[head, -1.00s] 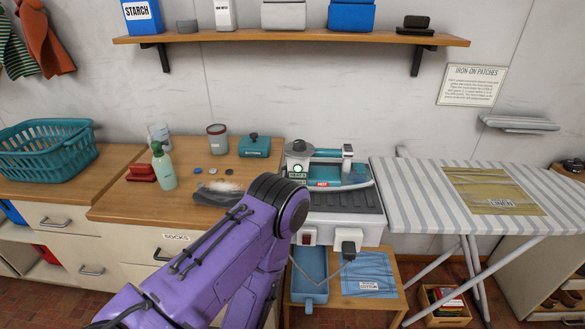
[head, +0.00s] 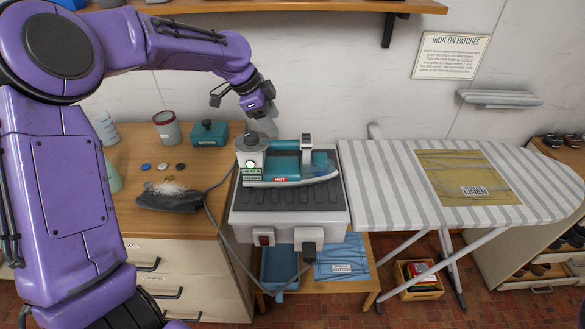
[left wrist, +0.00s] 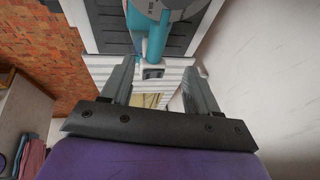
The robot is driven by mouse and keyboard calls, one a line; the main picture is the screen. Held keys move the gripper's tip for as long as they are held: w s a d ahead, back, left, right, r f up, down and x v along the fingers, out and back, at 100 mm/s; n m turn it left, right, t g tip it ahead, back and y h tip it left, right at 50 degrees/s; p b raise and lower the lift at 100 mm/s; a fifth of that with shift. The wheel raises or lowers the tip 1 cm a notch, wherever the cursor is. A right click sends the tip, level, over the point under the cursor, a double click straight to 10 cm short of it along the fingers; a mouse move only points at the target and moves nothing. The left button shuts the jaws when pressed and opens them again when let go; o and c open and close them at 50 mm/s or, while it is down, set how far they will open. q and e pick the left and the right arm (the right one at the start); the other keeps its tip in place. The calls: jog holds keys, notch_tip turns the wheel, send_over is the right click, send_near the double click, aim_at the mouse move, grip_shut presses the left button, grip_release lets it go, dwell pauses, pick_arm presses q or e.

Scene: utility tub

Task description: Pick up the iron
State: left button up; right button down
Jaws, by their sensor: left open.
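The iron (head: 291,161) is teal and white with a red HOT label. It rests on a grey and white slatted stand (head: 292,215) beside the ironing board. My left gripper (head: 266,124) is in the air behind and a little above the iron's left end, near the wall. It is open and empty. In the left wrist view the iron's teal handle (left wrist: 155,42) shows beyond the gap between the open fingers (left wrist: 158,80), apart from them. My right gripper is not in view.
The striped ironing board (head: 385,190) with a linen cloth (head: 470,178) stands right of the stand. A teal button box (head: 208,134) and a red-rimmed cup (head: 167,129) are on the counter to the left. A grey cord runs along the stand's left side.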

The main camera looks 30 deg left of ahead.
aim_at(281, 141)
pick_arm(q)
jog(key=p+x, duration=0.1)
jog(key=x, duration=0.2)
jog(key=shift+s+f, duration=0.1)
jog(key=shift+f, duration=0.15)
jog(key=shift+s+d+f, duration=0.1)
jog(key=shift+s+f, duration=0.15)
jog(key=shift+f+p, duration=0.3)
jog(key=shift+f, duration=0.05)
jog(key=x, duration=0.1)
jog(key=p+x, duration=0.1)
jog(key=x, duration=0.3)
jog(key=shift+w+a+f, duration=0.1)
jog(key=shift+w+a, duration=0.15)
jog(key=shift+a, duration=0.15)
jog(key=shift+w+d+f, duration=0.1)
jog(key=shift+f, duration=0.2)
jog(key=shift+s+r, duration=0.15)
jog(key=shift+s, duration=0.05)
grip_shut()
jog(key=shift+w+r, duration=0.1)
